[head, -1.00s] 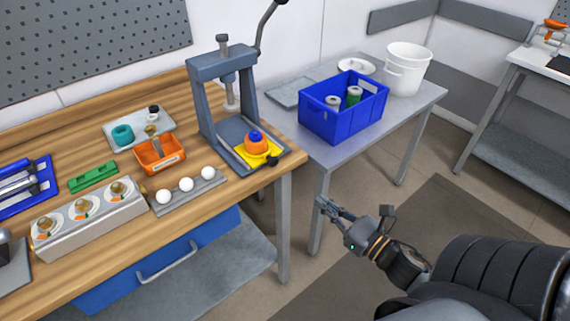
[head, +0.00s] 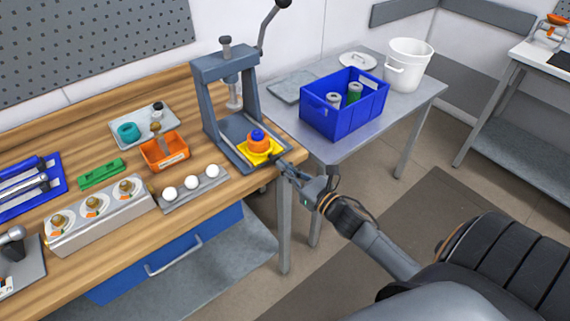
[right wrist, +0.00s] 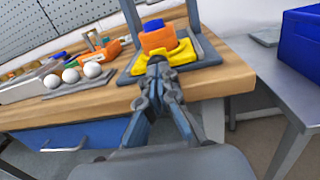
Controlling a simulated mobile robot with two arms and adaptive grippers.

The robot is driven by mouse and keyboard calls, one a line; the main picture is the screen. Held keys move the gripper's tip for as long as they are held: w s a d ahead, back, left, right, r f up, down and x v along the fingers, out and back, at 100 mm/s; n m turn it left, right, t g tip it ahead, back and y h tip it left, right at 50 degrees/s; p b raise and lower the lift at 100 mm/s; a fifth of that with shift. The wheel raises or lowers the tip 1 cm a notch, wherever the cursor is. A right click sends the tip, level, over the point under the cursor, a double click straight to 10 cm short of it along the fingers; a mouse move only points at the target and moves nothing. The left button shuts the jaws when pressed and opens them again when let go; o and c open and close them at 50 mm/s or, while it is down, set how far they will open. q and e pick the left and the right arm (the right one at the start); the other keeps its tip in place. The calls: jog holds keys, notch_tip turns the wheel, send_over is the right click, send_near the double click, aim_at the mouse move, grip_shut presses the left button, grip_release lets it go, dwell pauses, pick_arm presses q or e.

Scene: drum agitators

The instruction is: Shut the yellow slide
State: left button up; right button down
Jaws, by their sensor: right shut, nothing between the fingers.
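The yellow slide (head: 262,152) lies at the base of the grey press (head: 228,105), near the right end of the wooden bench. An orange part with a blue top (head: 257,142) sits on it. The slide's dark knob sticks out at its front right and is largely hidden by my fingers in the head view. My right gripper (head: 284,166) is shut and empty, its tips right at the knob; I cannot tell if they touch. In the right wrist view the gripper (right wrist: 157,66) points at the front of the yellow slide (right wrist: 182,56). My left gripper is not in view.
A grey side table (head: 420,92) holds a blue crate (head: 318,118) and a white bucket (head: 408,68), right of the press. On the bench stand an orange bin (head: 176,156), a rack with white balls (head: 205,185) and a grey block (head: 85,229). The press lever rises high.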

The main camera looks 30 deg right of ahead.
aim_at(266, 150)
jog(key=shift+w, duration=0.2)
jog(key=w+b, duration=0.1)
jog(key=w, duration=0.1)
jog(key=w+b, duration=0.1)
jog(key=w, duration=0.4)
jog(key=shift+w+a+f+b, duration=0.1)
jog(key=shift+w+a+b, duration=0.05)
jog(key=shift+a+b, duration=0.25)
jog(key=shift+w, duration=0.45)
jog(key=shift+s, duration=0.1)
jog(key=shift+d, duration=0.1)
